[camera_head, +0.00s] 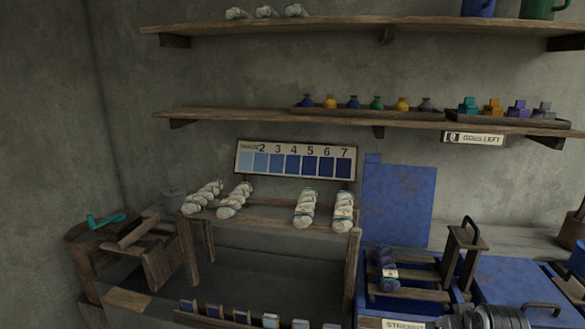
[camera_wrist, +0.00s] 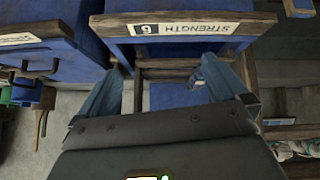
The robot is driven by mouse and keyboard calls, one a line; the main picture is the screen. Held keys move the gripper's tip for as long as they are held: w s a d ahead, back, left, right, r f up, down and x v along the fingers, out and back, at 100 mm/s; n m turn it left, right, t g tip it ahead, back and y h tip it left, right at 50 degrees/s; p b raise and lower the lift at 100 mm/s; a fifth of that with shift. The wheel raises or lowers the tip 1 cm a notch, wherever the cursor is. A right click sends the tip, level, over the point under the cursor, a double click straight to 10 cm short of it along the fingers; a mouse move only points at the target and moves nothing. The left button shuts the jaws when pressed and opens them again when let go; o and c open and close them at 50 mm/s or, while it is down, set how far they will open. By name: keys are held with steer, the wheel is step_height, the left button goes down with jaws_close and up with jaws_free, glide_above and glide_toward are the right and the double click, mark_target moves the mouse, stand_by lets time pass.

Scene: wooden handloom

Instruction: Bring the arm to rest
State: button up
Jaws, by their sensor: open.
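My gripper (camera_wrist: 158,82) shows in the wrist view with its two fingers spread wide and nothing between them. It is over the front of a blue wood-framed vat (camera_wrist: 180,50), which bears an upside-down "STRENGTH 6" label (camera_wrist: 185,29). Floor and wooden framing show between the fingers; contact with the vat cannot be told. In the head view a grey part of my arm (camera_head: 497,318) shows at the bottom right, in front of the blue vats. My fingers cannot be made out there.
A wooden rack (camera_head: 270,221) carries several pale yarn skeins. Shelves (camera_head: 290,114) with small bottles line the wall. Another blue vat (camera_head: 515,282) is at right.

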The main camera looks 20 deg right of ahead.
steer(key=s+a+f+n+t+y, duration=0.1)
steer(key=s+a+f+n+t, duration=0.2)
steer(key=s+a, duration=1.6)
steer(key=s+a+r+t+y, duration=0.1)
steer(key=s+a+r+t, duration=0.1)
steer(key=s+a+r, duration=0.3)
steer(key=s+a+r+n+t+y+b, duration=0.1)
steer(key=s+a+r+t+y, duration=0.1)
steer(key=s+a+r, duration=0.4)
steer(key=s+r+t, duration=0.1)
steer(key=s+r, duration=0.4)
steer(key=r, duration=0.2)
steer(key=shift+a+n, duration=0.25)
steer(key=shift+n, duration=0.05)
